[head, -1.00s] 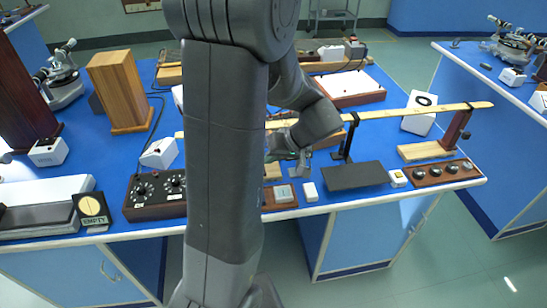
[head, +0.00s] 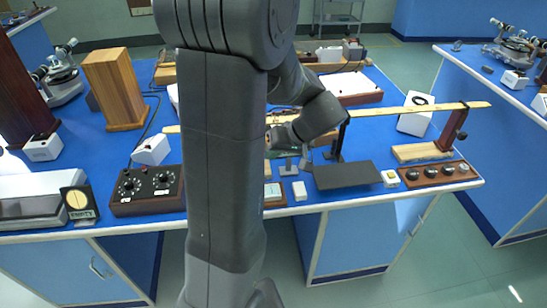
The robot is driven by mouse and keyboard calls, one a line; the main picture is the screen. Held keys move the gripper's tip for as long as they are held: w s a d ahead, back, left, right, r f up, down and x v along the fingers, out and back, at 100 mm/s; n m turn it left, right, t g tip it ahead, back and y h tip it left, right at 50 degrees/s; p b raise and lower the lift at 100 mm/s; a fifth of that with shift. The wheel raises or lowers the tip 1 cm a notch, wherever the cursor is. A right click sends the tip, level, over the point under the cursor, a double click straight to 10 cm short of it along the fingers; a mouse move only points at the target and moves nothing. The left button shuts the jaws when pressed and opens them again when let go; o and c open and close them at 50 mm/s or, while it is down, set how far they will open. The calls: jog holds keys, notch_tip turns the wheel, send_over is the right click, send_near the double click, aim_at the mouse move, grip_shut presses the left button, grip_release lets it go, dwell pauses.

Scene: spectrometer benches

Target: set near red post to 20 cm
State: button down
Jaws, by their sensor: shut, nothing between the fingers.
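A long yellow wooden rule (head: 400,110) runs across the blue bench, its left part hidden behind my arm. A dark red-brown upright post (head: 452,128) with a black knob stands near its right end on a light wooden base (head: 422,151). A black stand (head: 340,138) stands at the rule nearer the middle. I cannot read the scale, and no other red post is clear. My gripper (head: 288,160) is shut and empty at the bench's front middle, left of the black stand and well left of the red-brown post. My arm partly hides it.
A black control box (head: 147,190) and a wooden block (head: 113,88) stand left.

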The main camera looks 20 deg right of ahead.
jog(key=v, duration=0.9)
jog(key=shift+a+r, duration=0.25)
